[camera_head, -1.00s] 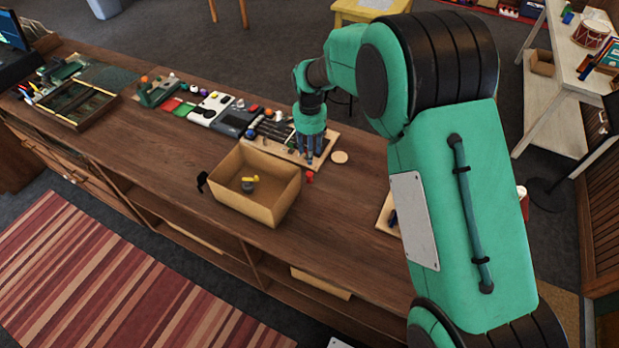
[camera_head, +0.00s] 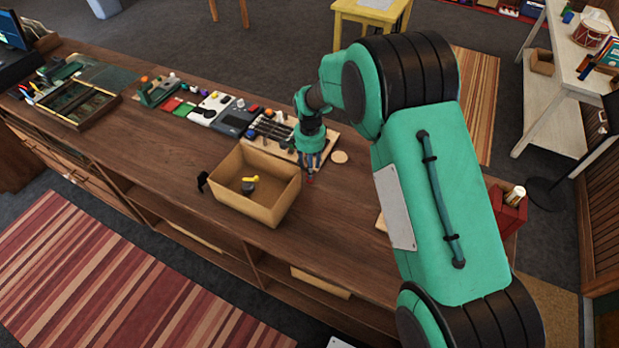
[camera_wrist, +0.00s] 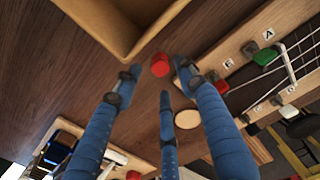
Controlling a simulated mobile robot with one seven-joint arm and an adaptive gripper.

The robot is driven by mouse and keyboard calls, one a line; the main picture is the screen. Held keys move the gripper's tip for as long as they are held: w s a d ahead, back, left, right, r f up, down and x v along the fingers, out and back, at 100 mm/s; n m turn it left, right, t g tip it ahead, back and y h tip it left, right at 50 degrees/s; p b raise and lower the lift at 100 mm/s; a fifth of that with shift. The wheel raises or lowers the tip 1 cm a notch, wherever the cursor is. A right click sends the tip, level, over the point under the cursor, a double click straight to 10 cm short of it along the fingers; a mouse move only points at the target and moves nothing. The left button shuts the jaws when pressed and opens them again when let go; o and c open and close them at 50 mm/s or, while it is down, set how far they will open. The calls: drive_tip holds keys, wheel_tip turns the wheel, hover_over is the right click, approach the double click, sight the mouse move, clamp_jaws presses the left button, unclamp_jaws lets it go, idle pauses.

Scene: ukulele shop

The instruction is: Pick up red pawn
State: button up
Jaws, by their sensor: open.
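The red pawn (camera_head: 310,181) stands on the brown wooden counter just right of an open cardboard box (camera_head: 240,208). In the wrist view the red pawn (camera_wrist: 160,64) shows as a small red piece just beyond the fingertips. My gripper (camera_head: 310,166) points down at it, its blue fingers partly covering the pawn in the head view. In the wrist view my gripper (camera_wrist: 158,82) has its fingers spread apart with nothing held between them. I cannot tell the exact height gap to the pawn.
The box (camera_wrist: 105,12) is close beside the pawn and holds a yellow and a dark item. A wooden board (camera_wrist: 235,82) with strings and coloured knobs lies on the other side, near a round wooden disc (camera_head: 339,157). Counter in front is clear.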

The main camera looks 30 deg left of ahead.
drive_tip(key=shift+f+p, duration=0.4)
drive_tip(key=shift+f, duration=2.2)
drive_tip(key=c, duration=0.9)
